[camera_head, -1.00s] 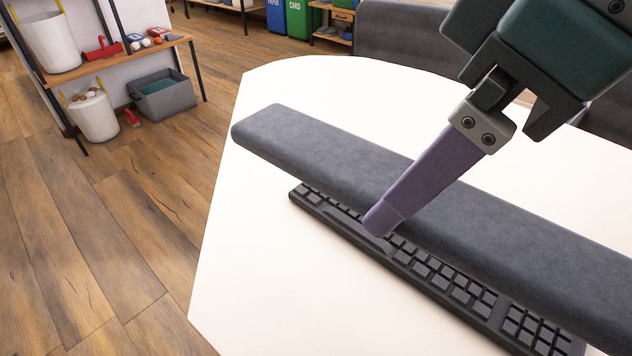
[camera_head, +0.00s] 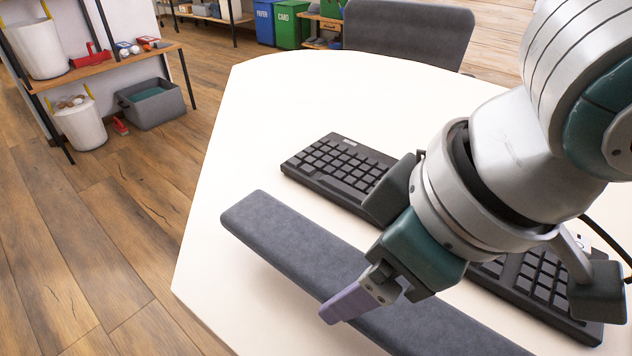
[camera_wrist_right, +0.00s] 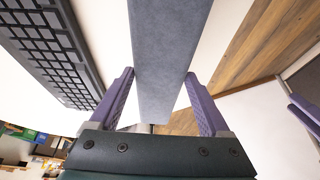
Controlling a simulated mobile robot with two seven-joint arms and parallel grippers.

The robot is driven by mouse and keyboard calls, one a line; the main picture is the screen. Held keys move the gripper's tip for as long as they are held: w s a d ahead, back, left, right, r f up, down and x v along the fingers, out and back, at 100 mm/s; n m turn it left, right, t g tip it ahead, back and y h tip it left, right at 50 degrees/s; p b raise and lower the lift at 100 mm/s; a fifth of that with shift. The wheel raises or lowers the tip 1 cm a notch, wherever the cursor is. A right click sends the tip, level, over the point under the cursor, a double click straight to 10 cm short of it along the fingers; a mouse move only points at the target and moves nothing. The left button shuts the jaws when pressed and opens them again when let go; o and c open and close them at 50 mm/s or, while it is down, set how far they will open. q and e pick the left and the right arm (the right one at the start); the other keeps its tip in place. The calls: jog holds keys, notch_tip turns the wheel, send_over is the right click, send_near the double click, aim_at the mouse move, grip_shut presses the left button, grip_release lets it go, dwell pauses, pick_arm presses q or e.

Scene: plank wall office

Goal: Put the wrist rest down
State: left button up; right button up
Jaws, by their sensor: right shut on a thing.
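The wrist rest (camera_head: 290,245) is a long dark grey padded bar. In the head view it lies lengthwise in front of the keyboard (camera_head: 335,165), on the near side, with white tabletop between them. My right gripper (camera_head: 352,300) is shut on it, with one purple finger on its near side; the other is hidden. In the right wrist view the wrist rest (camera_wrist_right: 170,45) runs between the two fingers of my right gripper (camera_wrist_right: 160,76). I cannot tell whether it touches the table. Purple finger parts of my left gripper (camera_wrist_right: 304,112) show at that view's right edge, cut off.
The white table (camera_head: 260,110) has free room left of the keyboard and a curved edge at the near left. A grey chair (camera_head: 410,30) stands behind it. A shelf (camera_head: 110,65) and a grey bin (camera_head: 150,102) are on the floor at the left.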

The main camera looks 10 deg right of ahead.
notch_tip(320, 180, down, 4)
jog(key=shift+f+b, duration=0.1)
jog(key=shift+b, duration=0.65)
jog(key=o, duration=1.4)
